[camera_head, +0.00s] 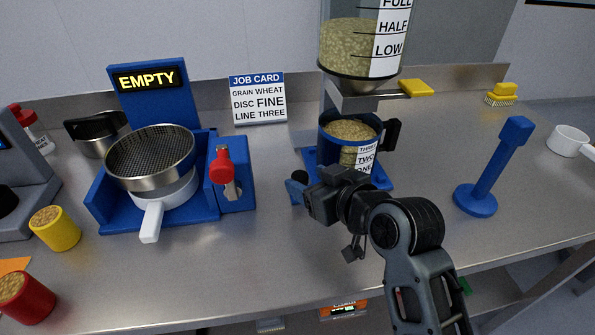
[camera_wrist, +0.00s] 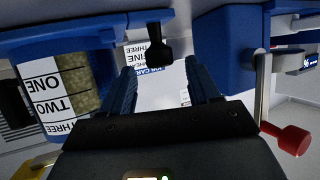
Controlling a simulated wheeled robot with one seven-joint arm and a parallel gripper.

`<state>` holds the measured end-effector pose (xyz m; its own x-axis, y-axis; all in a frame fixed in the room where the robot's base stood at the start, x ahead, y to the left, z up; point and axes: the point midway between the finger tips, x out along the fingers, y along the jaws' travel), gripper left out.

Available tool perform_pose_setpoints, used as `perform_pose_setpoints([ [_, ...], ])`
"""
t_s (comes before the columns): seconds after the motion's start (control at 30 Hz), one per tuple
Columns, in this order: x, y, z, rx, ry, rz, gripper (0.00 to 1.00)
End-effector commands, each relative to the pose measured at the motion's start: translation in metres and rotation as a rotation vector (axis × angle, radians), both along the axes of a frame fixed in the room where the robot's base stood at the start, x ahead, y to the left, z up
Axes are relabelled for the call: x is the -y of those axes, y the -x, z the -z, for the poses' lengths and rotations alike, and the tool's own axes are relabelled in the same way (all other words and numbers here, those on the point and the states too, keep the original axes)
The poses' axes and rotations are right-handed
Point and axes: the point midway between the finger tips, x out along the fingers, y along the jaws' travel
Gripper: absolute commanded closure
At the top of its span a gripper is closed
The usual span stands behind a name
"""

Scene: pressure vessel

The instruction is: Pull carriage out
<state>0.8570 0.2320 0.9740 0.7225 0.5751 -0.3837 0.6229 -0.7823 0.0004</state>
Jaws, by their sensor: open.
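The carriage looks to be the blue base (camera_head: 379,180) under the grain hopper (camera_head: 362,50). My gripper (camera_head: 296,191) is open and empty at this knob. The wrist view is upside down; there the knob (camera_wrist: 156,52) shows in the gap between my two blue fingers (camera_wrist: 162,80), untouched as far as I can tell. The cup (camera_wrist: 60,95) is at the left of that view. My wrist hides part of the base in the head view.
A blue station with a sieve (camera_head: 150,155), a white handle (camera_head: 151,222) and a red lever (camera_head: 221,165) stands to the left. A job card (camera_head: 257,98) stands behind. A blue post (camera_head: 490,170) stands to the right.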

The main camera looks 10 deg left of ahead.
Motion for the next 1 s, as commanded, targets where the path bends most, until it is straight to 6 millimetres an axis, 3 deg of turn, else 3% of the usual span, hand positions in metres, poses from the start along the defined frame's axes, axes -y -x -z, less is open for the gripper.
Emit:
perform_pose_setpoints([
  [0.3, -0.022, -0.027, 0.014, 0.0, 0.0, -0.001, 0.39],
  [0.67, -0.025, -0.03, 0.016, 0.001, -0.001, 0.0, 0.4],
  [1.0, -0.025, -0.03, 0.016, 0.001, -0.001, 0.0, 0.72],
])
